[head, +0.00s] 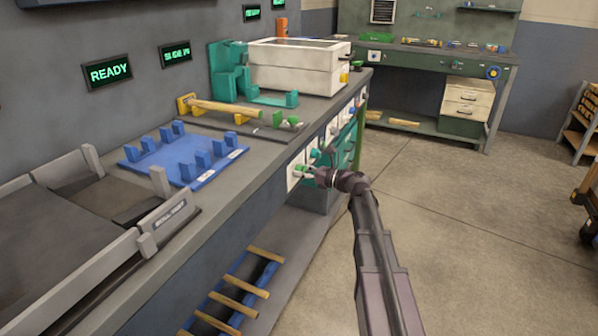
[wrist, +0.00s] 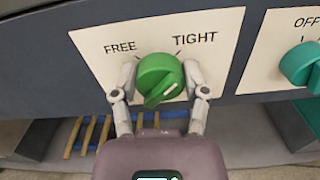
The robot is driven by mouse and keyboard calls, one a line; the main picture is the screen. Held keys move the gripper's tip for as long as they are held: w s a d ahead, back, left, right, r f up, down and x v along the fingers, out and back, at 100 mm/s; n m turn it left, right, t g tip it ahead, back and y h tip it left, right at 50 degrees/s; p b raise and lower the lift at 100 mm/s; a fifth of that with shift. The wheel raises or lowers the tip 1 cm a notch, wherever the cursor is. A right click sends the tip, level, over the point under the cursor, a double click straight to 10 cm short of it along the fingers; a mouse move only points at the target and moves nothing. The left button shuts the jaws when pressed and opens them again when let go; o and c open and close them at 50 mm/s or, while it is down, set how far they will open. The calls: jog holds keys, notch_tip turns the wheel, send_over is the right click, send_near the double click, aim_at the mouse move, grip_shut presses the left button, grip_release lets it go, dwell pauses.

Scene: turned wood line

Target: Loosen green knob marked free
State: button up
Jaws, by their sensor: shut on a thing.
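The green knob (wrist: 157,72) sits on a white plate (wrist: 88,45) lettered FREE at upper left and TIGHT at upper right. Its raised grip slants from lower left to upper right, with a small pale mark on its right side. My gripper (wrist: 161,84) is shut on the knob, one finger on its left side and one on its right. In the head view, my gripper (head: 312,174) reaches the front panel of the bench, where the green knob (head: 299,170) shows small and partly covered.
A teal knob (wrist: 301,64) on another plate, with OFF partly in view, is close to the right. Wooden bars (head: 240,287) lie on a low blue rack beneath the bench (head: 262,152).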

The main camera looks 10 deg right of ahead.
jog(key=shift+d, duration=0.1)
jog(key=n, duration=0.4)
jog(key=shift+s, duration=0.1)
jog(key=n, duration=0.5)
jog(key=shift+f, duration=0.1)
jog(key=n, duration=0.4)
jog(key=shift+s, duration=0.1)
jog(key=n, duration=0.4)
jog(key=shift+f+n, duration=0.15)
jog(key=shift+n, duration=0.15)
jog(key=o, duration=1.1)
jog(key=shift+o, duration=0.2)
